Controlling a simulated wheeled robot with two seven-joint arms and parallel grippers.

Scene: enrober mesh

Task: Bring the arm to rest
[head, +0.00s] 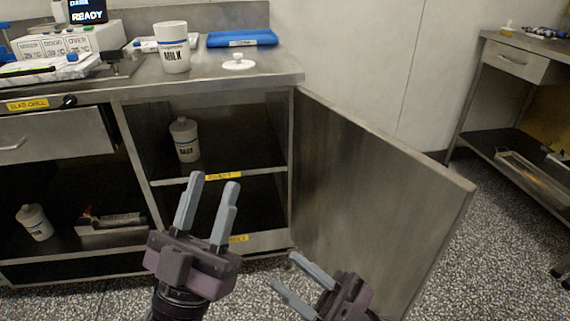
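My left gripper (208,212) is in front of the open cupboard, with its two grey fingers pointing up and apart. Nothing is between them. My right gripper (292,279) is low in front of the open cupboard door (375,205), its fingers pointing left and apart, with nothing between them. Its arm leaves the picture at the bottom. Both grippers look clear of the objects, though the right one's gap to the door cannot be told.
On the steel counter (270,72) stand a white MILK container (173,48), a white lid (238,62), a blue folded item (242,38) and a machine with a READY screen (87,12). A lidded container (185,139) stands inside the cupboard. A side bench (515,62) is at right.

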